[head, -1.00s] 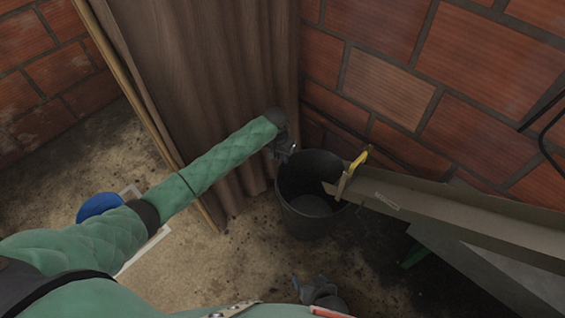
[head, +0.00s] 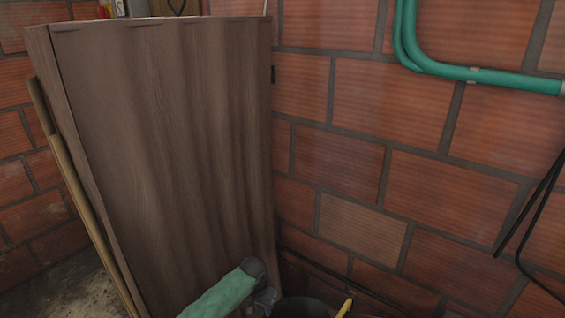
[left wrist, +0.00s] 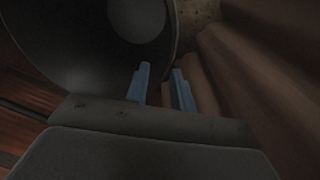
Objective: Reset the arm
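My left arm, in a green sleeve, comes in at the bottom of the head view. Its gripper (head: 266,299) is low in that view, in front of the wood-grain panel and beside the dark bucket (head: 303,308). In the left wrist view the two blue fingers (left wrist: 161,82) stand apart with nothing between them, so it is open and empty. The bucket (left wrist: 85,50) fills the upper left there, with its rim next to the fingers. I cannot tell whether they touch it. My right gripper is not in view.
The tall brown panel (head: 165,140) stands close behind my left gripper. A brick wall (head: 400,190) is to the right, with a green pipe (head: 465,73) and black cables (head: 530,220). A yellow piece (head: 346,306) shows right of the bucket.

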